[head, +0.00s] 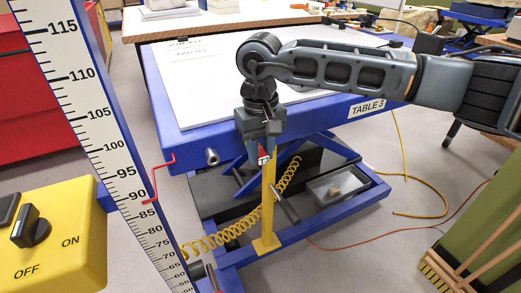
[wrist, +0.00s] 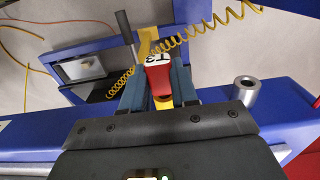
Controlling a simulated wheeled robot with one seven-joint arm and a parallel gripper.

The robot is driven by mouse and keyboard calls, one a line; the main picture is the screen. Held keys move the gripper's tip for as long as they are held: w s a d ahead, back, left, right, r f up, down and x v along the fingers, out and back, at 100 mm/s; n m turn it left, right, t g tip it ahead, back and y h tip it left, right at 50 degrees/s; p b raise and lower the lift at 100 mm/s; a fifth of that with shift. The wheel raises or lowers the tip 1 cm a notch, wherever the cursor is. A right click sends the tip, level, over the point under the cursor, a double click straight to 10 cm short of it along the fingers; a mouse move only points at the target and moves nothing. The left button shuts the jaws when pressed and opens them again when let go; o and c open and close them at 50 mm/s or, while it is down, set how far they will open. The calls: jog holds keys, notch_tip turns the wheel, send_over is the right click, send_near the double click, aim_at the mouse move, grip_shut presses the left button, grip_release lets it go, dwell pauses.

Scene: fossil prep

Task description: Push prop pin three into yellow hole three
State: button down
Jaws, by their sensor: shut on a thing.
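My gripper (head: 261,146) points down in front of the blue edge of Table 3 (head: 190,137) and is shut on a red pin (head: 263,158). In the wrist view the pin's red head (wrist: 158,80) sits between the two fingers, with a white label that seems to read T3. A yellow upright bar (head: 268,205) stands just below and behind the pin, rising from the blue lower frame. It also shows in the wrist view (wrist: 147,44). I cannot tell whether the pin touches the bar. The pin's shaft and the yellow hole are hidden.
A grey rod (head: 287,208) sticks out beside the bar. A yellow coiled hose (head: 228,233) runs behind it. A metal cylinder (head: 211,157) and a red crank (head: 154,178) stick out from the table's front. A measuring scale (head: 100,120) and yellow switch box (head: 60,235) stand left.

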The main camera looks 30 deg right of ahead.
jog(key=c, duration=0.8)
grip_release()
jog(key=shift+s+b, duration=0.3)
jog(key=shift+s, duration=3.25)
